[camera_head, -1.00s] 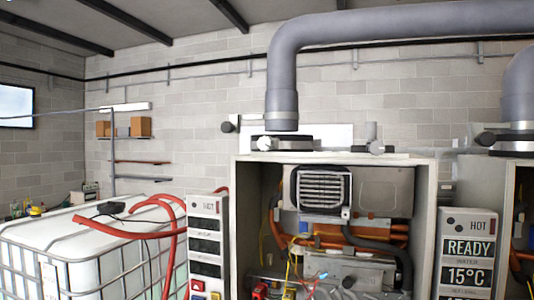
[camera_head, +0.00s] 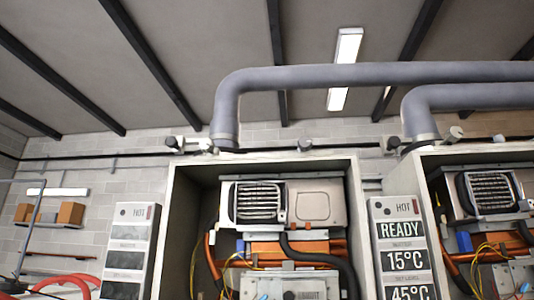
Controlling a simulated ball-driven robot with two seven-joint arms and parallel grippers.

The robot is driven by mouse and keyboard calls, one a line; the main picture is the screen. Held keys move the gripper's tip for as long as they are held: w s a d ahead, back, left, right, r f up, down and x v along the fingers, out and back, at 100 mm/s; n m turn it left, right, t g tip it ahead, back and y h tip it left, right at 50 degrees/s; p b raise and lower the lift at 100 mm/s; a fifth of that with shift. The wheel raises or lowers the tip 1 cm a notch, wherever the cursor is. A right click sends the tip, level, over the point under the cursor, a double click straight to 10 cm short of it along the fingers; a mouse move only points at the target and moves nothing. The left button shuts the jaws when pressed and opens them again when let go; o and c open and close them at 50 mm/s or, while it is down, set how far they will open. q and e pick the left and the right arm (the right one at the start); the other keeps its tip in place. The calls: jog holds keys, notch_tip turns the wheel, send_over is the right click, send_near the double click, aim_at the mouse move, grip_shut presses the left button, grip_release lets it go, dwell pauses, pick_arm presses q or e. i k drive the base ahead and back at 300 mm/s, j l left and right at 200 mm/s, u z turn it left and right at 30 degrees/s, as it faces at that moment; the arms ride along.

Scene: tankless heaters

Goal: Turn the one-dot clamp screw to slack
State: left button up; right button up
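The near heater cabinet (camera_head: 180,230) stands open in the middle of the head view. A grey flue pipe (camera_head: 226,115) comes down to a collar (camera_head: 225,141) at its top left. A pale knob-like screw (camera_head: 206,145) sits beside the collar, and a dark-ended one (camera_head: 173,142) is further left. One more pale knob (camera_head: 455,133) is by the second flue. I cannot make out any dot marks, so I cannot tell which is the one-dot screw. Neither gripper is in view.
A second open heater (camera_head: 490,190) stands at the right. A display panel (camera_head: 403,250) reading READY and 15°C is between them. Another panel (camera_head: 130,250) is left of the near heater. Red hoses (camera_head: 65,282) are at the lower left. A shelf with boxes (camera_head: 70,212) is behind.

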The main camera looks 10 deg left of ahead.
aim_at(206, 145)
jog(key=j+z, duration=0.15)
jog(key=z, duration=0.3)
jog(key=j+z, duration=0.2)
jog(key=z, duration=0.25)
jog(key=j+z, duration=0.2)
jog(key=z, duration=0.3)
jog(key=j+z, duration=0.15)
jog(key=z, duration=0.3)
jog(key=k+j+z, duration=0.1)
jog(key=z, duration=0.35)
